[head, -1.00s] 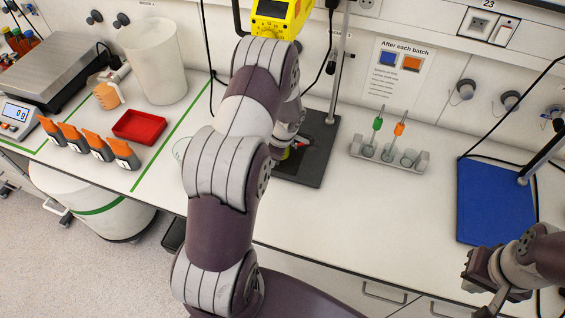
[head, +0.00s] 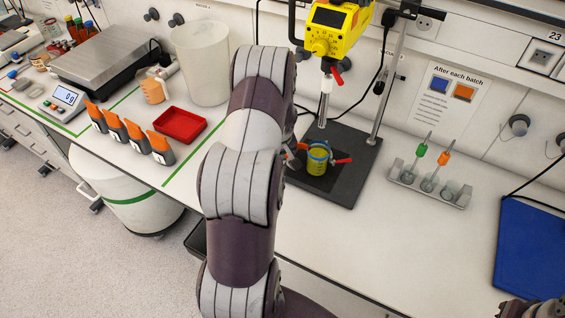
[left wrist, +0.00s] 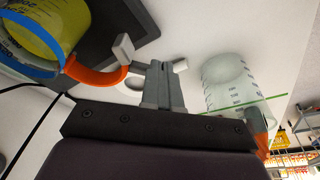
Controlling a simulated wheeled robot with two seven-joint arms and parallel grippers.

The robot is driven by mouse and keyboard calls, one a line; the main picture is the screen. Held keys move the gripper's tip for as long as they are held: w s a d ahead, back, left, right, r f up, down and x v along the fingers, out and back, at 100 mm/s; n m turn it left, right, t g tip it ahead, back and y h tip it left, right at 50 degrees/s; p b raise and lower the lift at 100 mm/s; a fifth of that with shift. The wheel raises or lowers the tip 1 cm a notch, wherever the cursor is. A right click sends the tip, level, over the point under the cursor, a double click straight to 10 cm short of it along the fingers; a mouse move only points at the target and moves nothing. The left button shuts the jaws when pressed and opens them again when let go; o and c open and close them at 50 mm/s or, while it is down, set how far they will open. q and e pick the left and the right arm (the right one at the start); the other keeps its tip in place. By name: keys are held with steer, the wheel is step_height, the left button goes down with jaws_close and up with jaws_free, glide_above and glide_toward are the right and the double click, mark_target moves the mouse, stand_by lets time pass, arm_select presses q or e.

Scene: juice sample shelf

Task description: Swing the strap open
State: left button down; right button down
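A beaker of yellow liquid (head: 318,163) stands on the dark stand base (head: 345,183). A blue strap (head: 320,147) goes around its upper part, with a red tab (head: 343,160) on its right. In the left wrist view the blue strap (left wrist: 22,62) and an orange-red curved tab (left wrist: 97,76) are at upper left. My left gripper (left wrist: 152,57) is beside that tab. Its pale fingertips look apart, with nothing seen between them; contact with the tab is unclear. In the head view the left gripper (head: 295,160) is left of the beaker, partly hidden by my arm. My right gripper (head: 532,312) is mostly cut off at lower right.
A yellow stirrer (head: 338,32) with a shaft hangs above the beaker; its rod (head: 392,85) stands behind right. A rack (head: 430,187) and blue mat (head: 530,250) lie to the right. A red tray (head: 180,125), orange-capped bottles (head: 135,135) and large beaker (head: 202,62) are left.

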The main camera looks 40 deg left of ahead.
arm_select(q)
steer(key=shift+w+a+f+b, duration=0.1)
steer(key=shift+w+a+b, duration=0.15)
steer(key=shift+a, duration=0.4)
steer(key=shift+w+a+b, duration=0.1)
steer(key=shift+w+a, duration=0.15)
steer(key=shift+a, duration=0.35)
